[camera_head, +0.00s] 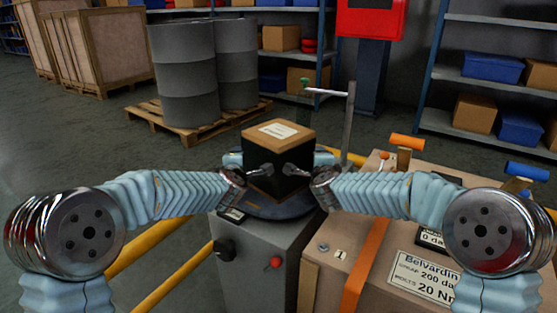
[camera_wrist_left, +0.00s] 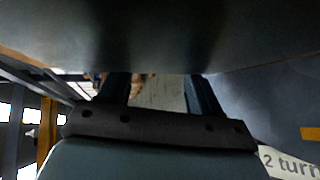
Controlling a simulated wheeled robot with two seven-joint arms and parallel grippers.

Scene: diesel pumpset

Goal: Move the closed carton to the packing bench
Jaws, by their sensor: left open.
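The closed carton (camera_head: 278,133) has a brown top with a pale label and dark sides. In the head view it is between my two grippers, over a round blue-grey plate (camera_head: 270,208) on a grey cabinet (camera_head: 250,262). I cannot tell whether it rests on the plate. My left gripper (camera_head: 262,171) is open at the carton's left front side. My right gripper (camera_head: 295,169) is at its right front side; its jaw opening is unclear. The left wrist view shows my left gripper's fingers (camera_wrist_left: 160,95) apart below a large dark surface. Contact is unclear. I cannot identify the packing bench.
A wooden crate (camera_head: 330,275) with an orange strap and labels stands right of the cabinet, with orange and blue handles on top. Yellow rails (camera_head: 170,280) run at left. Grey drums (camera_head: 185,75) stand on a pallet behind. Shelves are farther back.

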